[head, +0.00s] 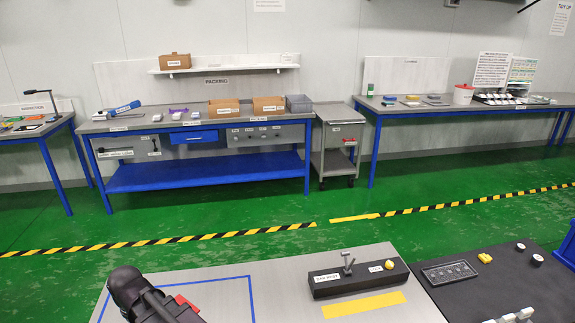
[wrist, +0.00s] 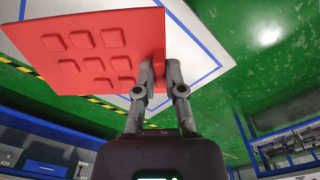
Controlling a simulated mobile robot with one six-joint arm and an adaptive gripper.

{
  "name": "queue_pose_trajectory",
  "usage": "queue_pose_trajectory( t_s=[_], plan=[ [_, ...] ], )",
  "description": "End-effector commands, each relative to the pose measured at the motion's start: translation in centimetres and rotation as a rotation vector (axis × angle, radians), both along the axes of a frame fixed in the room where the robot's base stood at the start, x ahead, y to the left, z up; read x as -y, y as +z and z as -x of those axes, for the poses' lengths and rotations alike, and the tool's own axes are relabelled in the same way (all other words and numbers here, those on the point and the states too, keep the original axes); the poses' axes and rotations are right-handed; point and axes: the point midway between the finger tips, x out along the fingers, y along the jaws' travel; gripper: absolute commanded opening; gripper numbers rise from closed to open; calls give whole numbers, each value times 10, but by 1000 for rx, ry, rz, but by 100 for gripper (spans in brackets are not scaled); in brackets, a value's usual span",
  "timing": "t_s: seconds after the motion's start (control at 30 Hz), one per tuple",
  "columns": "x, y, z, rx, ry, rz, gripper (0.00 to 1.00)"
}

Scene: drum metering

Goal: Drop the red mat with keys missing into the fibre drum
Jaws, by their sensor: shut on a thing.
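The red mat (wrist: 60,55) fills the upper left of the wrist view, tilted, with several raised square keys in rows. A gap shows at the lower left of the key pattern, where the mat is smooth. My gripper (wrist: 159,68) is shut on the mat's right edge, one finger on each side. In the head view my gripper (head: 165,301) is dark, at the bottom left above the pale table, with a small red piece of the mat (head: 187,303) beside it. I cannot make out a fibre drum in either view.
The near table (head: 285,288) has a blue outline, a yellow strip and a black box (head: 358,277) with a small lever and yellow button. A black panel (head: 490,285) with knobs lies to its right. Benches stand along the far wall. Green floor with striped tape is clear between.

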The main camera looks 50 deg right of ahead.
Motion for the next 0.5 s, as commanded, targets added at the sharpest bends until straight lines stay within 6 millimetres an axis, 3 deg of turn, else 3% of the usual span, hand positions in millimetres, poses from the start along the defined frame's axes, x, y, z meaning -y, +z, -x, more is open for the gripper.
queue_pose_trajectory(
  t_s=[0.03, 0.2, 0.5],
  plan=[
    [0, 15, 0, 0, 0, 0, 0],
    [0, 32, 0, 0, 0, 0, 0],
    [0, 39, 0, 0, 0, 0, 0]
  ],
)
